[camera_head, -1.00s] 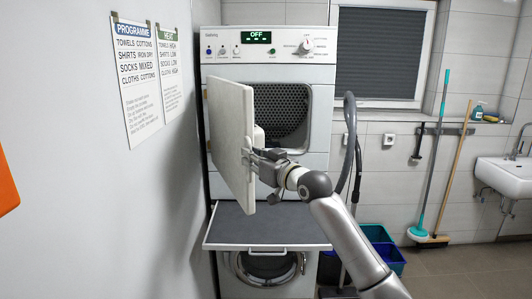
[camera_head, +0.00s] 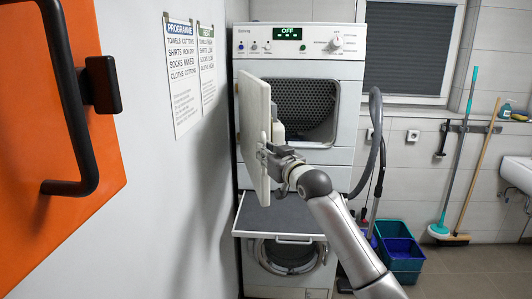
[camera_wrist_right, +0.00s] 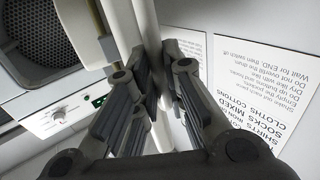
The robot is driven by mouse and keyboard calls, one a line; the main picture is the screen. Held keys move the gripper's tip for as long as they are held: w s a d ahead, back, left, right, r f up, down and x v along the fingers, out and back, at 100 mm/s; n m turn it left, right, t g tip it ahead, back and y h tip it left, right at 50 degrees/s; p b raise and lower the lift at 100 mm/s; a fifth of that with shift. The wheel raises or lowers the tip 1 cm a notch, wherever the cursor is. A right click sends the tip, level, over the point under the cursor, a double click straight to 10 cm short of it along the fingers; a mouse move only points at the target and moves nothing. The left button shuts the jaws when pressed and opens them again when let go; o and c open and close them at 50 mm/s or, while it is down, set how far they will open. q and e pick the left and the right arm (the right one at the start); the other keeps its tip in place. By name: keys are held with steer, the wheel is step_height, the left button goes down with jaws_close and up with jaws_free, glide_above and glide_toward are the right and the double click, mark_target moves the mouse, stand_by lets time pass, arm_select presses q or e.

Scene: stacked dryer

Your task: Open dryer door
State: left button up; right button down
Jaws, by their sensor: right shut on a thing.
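The dryer (camera_head: 345,75) is the upper white machine of the stack, with a display reading OFF. Its white door (camera_head: 253,130) stands swung open to the left, nearly edge-on to the head camera. The drum opening (camera_head: 305,107) with its perforated back shows to the right of the door. My right gripper (camera_head: 268,158) is at the door's near free edge. In the right wrist view my right gripper (camera_wrist_right: 160,92) is shut on the door's edge region, with a finger on either side; the exact contact is partly hidden. My left gripper is not in view.
A pull-out shelf (camera_head: 280,217) sits below the dryer, above a washing machine (camera_head: 288,255). The left wall (camera_head: 195,170) is close to the door and carries programme sheets (camera_head: 181,75). An orange panel with a black handle (camera_head: 75,120) is at the near left.

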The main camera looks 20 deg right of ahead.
steer(key=c, duration=1.5)
jaws_free()
steer(key=shift+d, duration=0.1)
steer(key=v, duration=1.2)
